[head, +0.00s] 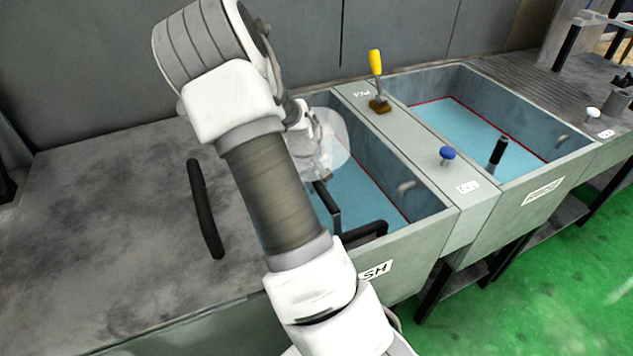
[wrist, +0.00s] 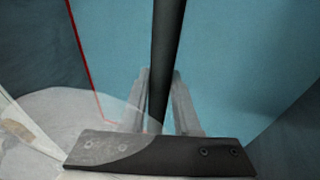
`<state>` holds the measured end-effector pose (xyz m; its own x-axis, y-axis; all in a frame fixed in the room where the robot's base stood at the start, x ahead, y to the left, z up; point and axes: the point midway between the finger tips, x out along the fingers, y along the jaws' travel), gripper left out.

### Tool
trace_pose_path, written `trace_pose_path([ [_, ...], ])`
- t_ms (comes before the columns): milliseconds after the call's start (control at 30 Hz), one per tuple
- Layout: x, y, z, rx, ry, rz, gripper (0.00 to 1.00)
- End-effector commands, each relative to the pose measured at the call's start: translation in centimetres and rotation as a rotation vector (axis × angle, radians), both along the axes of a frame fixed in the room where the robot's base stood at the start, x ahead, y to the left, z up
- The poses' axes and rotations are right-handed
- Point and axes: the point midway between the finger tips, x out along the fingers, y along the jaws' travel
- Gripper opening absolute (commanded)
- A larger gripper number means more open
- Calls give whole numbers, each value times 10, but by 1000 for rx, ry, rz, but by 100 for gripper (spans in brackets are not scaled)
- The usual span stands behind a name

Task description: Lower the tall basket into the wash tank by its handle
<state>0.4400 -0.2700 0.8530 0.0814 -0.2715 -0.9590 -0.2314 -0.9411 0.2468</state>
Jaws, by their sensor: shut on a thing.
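The wash tank (head: 424,232) is the left of two grey tanks, with blue liquid and a red line inside. Its label is partly covered by my arm, leaving "SH" readable. In the wrist view my gripper (wrist: 158,108) is shut on a dark bar (wrist: 168,45), which looks like the basket's handle. Blue liquid lies behind it. In the head view my arm reaches over the wash tank and hides much of its left side, and my fingertips are not clear there. A black bent bar (head: 331,207) shows at the tank's front left. I cannot make out the tall basket's body.
A second tank (head: 560,168) stands on the right with a black upright bar (head: 498,150). A yellow lever (head: 376,63) and a blue knob (head: 447,154) rise from the divider. A black handle (head: 205,208) is on the bare grey worktop (head: 110,235) at left.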

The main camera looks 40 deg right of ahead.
Motion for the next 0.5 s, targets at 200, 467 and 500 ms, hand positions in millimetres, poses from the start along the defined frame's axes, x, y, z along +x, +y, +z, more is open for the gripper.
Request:
trace_pose_path([
  [200,1,0,-5,-2,-3,1,0],
  [467,1,1,-6,1,-1,1,0],
  [500,1,1,-6,1,-1,1,0],
])
